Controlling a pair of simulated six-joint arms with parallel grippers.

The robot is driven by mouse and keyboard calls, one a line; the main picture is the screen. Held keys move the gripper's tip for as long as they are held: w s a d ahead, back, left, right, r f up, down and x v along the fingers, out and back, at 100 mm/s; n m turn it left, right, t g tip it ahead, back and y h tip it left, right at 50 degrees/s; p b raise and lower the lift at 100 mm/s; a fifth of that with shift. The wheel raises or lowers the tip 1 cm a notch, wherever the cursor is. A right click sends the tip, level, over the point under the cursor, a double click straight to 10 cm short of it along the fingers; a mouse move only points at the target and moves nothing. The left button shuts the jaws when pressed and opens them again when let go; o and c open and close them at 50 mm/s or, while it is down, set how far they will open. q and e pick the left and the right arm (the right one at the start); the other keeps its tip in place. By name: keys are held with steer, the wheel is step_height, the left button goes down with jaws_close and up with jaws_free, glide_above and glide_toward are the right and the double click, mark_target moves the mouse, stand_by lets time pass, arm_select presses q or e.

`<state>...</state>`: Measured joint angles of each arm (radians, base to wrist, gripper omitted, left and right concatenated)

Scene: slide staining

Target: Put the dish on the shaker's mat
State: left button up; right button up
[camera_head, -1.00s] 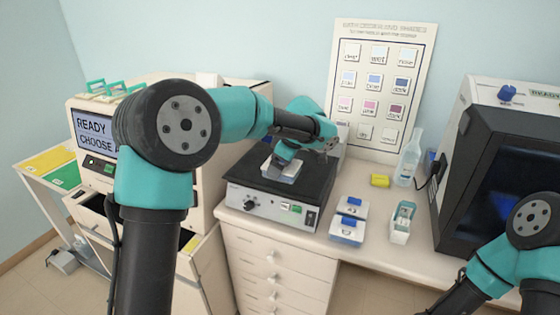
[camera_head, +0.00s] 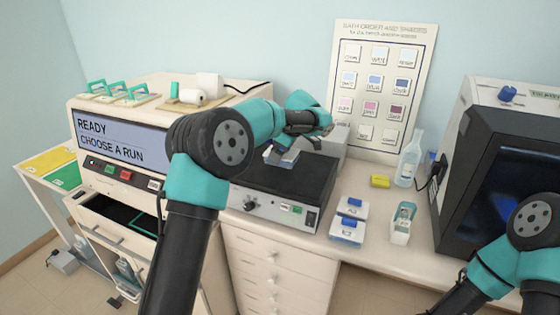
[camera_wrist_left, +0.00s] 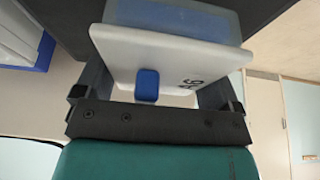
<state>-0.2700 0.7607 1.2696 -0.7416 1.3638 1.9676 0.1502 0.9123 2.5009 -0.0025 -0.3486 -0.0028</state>
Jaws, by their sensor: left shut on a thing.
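My left gripper (camera_head: 290,147) is shut on the dish (camera_head: 283,158), a box with a white lid and a translucent blue body. In the left wrist view the dish (camera_wrist_left: 165,55) sits between the fingers, with a blue knob and partly readable dark lettering on the lid. The dish is at the rear part of the shaker's black mat (camera_head: 295,183), over it; I cannot tell whether it touches. My arm hides part of the mat's left side. The shaker (camera_head: 270,206) has a grey front with a knob.
Two white, blue-knobbed dishes (camera_head: 350,208) (camera_head: 346,230) stand right of the shaker, beside a staining rack (camera_head: 402,222). A black-fronted cabinet (camera_head: 490,170) bounds the right; a machine with a screen (camera_head: 118,137) stands left.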

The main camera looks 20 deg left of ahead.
arm_select(q)
steer(key=shift+f, duration=1.65)
steer(key=shift+f, duration=0.1)
steer(key=o, duration=0.8)
steer(key=shift+c, duration=0.2)
steer(key=v, duration=1.2)
